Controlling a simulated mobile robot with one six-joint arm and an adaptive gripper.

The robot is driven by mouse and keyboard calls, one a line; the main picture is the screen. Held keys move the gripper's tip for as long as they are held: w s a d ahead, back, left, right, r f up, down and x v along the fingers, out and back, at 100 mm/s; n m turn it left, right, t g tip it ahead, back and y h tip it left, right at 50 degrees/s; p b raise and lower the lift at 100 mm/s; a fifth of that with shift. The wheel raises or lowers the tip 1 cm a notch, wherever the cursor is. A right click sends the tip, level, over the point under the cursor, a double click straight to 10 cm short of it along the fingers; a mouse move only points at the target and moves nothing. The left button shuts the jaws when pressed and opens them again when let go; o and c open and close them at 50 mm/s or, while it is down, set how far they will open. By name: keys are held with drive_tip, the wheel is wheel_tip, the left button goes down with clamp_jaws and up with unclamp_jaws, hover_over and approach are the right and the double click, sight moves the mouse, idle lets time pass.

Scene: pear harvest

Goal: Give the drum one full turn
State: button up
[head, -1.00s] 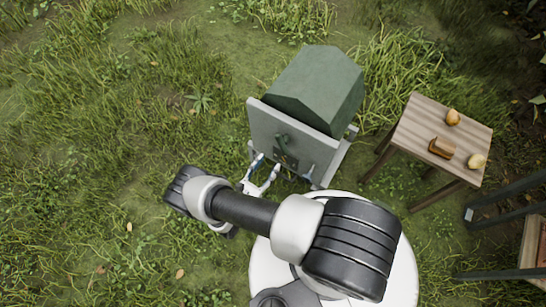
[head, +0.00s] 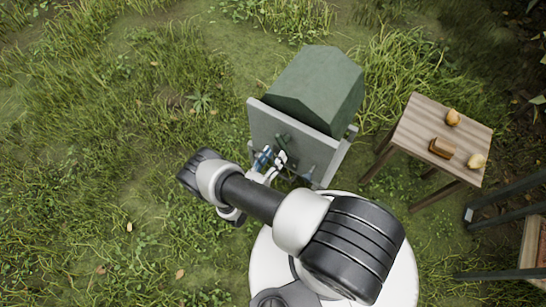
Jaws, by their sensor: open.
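The drum (head: 318,88) is a dark green, many-sided body on a grey stand with a flat grey front panel (head: 268,128). A small dark green crank part (head: 283,142) shows on the panel's face. My gripper (head: 271,158) is open, right in front of the panel and just below the crank part. Its fingers overlap the crank area in this view, so I cannot tell whether they touch it. My forearm hides part of the ground in front of the stand.
A wooden table (head: 420,122) stands to the right with two yellowish fruits (head: 453,117) (head: 477,161) and a brown block (head: 442,148) on it. Dark rails (head: 500,215) stand at the right edge. Grass to the left is open.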

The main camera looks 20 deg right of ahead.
sight(281, 147)
drive_tip(key=shift+x, duration=3.1)
drive_tip(key=shift+c, duration=0.4)
clamp_jaws()
drive_tip(key=m, duration=0.5)
drive_tip(key=shift+m, duration=0.3)
